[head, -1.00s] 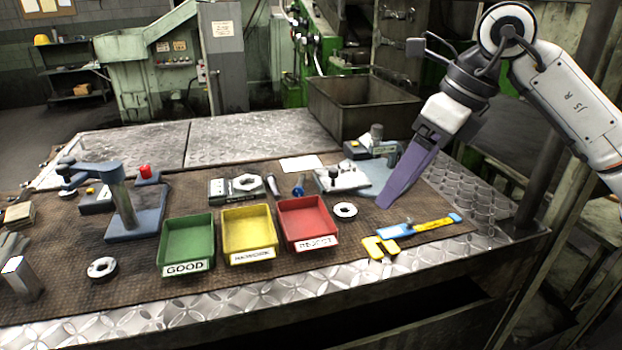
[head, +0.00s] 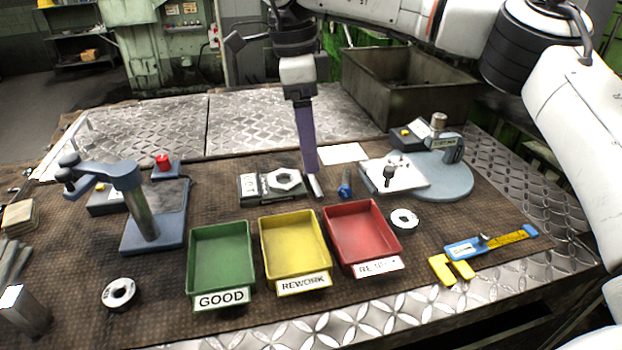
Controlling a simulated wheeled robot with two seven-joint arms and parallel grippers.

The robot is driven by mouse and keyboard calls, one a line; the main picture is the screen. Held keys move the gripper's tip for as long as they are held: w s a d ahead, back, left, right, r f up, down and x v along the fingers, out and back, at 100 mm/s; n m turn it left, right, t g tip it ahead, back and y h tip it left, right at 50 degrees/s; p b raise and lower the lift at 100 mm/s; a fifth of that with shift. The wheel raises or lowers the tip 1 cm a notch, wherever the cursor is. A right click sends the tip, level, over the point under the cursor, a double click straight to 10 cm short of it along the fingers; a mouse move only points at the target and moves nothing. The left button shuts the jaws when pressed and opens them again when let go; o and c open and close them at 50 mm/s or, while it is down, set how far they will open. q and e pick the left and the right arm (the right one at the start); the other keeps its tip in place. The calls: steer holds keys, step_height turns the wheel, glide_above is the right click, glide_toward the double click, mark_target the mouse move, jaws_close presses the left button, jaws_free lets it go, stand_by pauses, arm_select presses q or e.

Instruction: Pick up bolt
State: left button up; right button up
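A grey metal bolt (head: 316,187) lies on the brown mat, between the block with the hex nut and a blue-handled tool. My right gripper (head: 310,171) comes down from above with its long purple fingers pointing at the mat. Its tips are just above or at the upper end of the bolt and cover part of it; I cannot tell whether they touch. The fingers overlap in this view, so their gap is hidden.
The hex-nut block (head: 272,186) stands close left, the blue-handled tool (head: 345,188) close right. Green (head: 221,262), yellow (head: 296,246) and red (head: 363,232) trays stand in front. A white plate (head: 400,177) and grey round stand (head: 455,185) are further right, a press (head: 140,215) at left.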

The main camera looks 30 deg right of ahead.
mark_target(314, 180)
steer(key=f, duration=0.7)
steer(key=shift+s+d+f+p, duration=0.2)
steer(key=shift+d+f+p, duration=0.1)
steer(key=shift+d, duration=0.1)
steer(key=shift+r, duration=0.1)
steer(key=c, duration=1.1)
